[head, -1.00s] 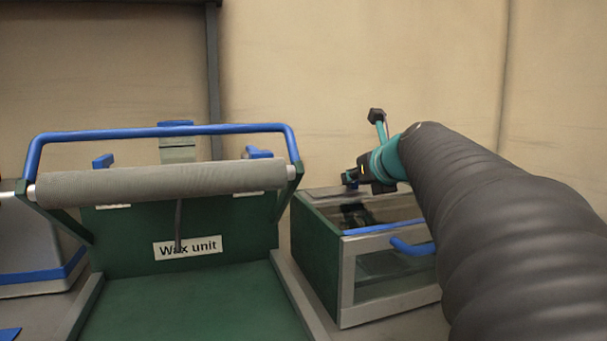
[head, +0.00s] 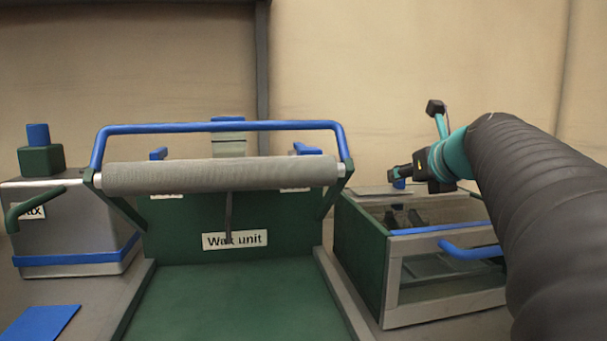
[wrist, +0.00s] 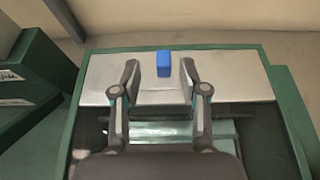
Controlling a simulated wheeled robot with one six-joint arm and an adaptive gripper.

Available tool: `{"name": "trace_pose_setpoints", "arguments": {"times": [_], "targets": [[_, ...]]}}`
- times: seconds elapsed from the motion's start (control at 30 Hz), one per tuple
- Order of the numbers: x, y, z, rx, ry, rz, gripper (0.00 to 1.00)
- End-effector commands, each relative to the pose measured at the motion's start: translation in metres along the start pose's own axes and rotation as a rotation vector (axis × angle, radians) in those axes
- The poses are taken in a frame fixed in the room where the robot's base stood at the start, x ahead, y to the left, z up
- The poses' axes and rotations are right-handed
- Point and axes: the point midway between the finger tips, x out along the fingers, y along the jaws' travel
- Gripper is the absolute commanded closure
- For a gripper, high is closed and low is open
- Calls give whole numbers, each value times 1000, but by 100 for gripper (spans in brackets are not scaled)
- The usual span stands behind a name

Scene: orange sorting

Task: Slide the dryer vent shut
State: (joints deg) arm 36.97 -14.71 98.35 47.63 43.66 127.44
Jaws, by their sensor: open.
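The dryer (head: 360,250) is a green box with a glazed front and a blue handle (head: 470,252), at the right of the head view. Its vent plate (wrist: 105,78) is a flat grey slide on the top, with a blue knob (wrist: 164,64) standing up near its middle. The plate covers the far part of the top; the nearer part is open onto the dark inside. My gripper (wrist: 159,69) is open, with its fingertips over the plate on either side of the knob's near end. I cannot tell whether they touch it. The knob (head: 399,184) also shows in the head view.
The wax unit (head: 215,290), with a grey roller (head: 220,174) and blue bar, stands left of the dryer. A grey tank (head: 75,225) with a blue band is at the far left. A blue flat piece (head: 40,324) lies in front of it. A wall is behind.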

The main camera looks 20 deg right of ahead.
Motion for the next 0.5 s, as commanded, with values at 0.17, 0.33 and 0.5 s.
{"name": "trace_pose_setpoints", "arguments": {"times": [0.17, 0.33, 0.5], "targets": [[-38, 0, 1, -1, -3, -3, 56], [-67, 1, 1, 0, -2, 0, 56], [-84, 2, 1, -1, -1, 3, 56]]}}
